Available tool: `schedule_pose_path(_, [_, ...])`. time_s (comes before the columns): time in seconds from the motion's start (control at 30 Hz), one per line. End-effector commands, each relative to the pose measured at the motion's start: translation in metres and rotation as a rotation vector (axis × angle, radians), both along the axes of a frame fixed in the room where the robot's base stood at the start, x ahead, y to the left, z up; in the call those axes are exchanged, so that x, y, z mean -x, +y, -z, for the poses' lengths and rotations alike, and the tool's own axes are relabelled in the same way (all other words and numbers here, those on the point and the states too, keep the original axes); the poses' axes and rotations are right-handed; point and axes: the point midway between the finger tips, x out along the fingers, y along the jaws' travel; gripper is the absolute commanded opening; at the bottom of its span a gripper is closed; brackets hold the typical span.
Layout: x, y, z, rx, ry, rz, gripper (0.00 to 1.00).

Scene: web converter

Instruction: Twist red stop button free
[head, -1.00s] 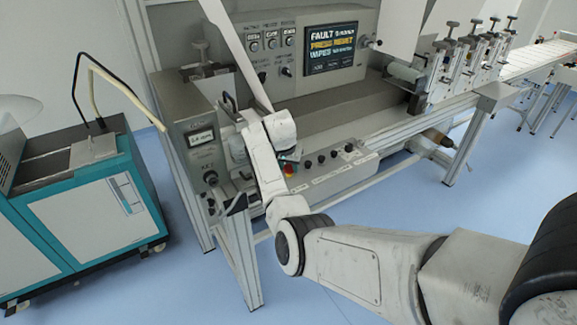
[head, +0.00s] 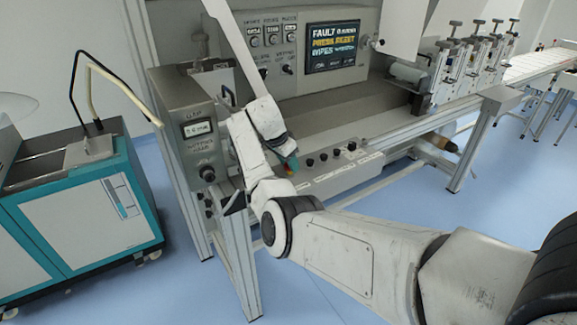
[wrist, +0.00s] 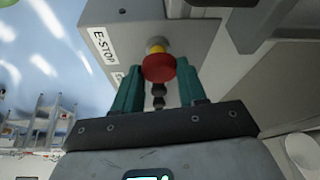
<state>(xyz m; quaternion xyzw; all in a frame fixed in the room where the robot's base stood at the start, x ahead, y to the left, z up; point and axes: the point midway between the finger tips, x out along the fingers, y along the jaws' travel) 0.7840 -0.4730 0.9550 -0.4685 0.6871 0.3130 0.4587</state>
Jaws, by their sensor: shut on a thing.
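The red stop button (wrist: 159,68) is a round red knob on a yellow collar. It stands out from a grey panel beside a white E-STOP label (wrist: 104,50). My gripper (wrist: 160,80) has its two teal fingers on either side of the knob, shut on it. In the head view my gripper (head: 290,162) is at the left end of the grey control box (head: 335,177), and the button is mostly hidden by it and my wrist.
Several dark knobs (head: 337,152) line the control box right of my gripper. A screen (head: 334,43) above reads FAULT and PRESS RESET. A grey side cabinet (head: 196,150) stands close left of my arm. A teal cart (head: 85,215) stands farther left.

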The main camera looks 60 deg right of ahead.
Motion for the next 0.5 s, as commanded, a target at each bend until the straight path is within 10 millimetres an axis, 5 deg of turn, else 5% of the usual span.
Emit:
schedule_pose_path(0.47, [-0.0007, 0.0002, -0.0003, 0.0, -0.002, 0.019, 0.11])
schedule_pose_path(0.5, [-0.0007, 0.0002, -0.0003, 0.0, -0.002, 0.019, 0.42])
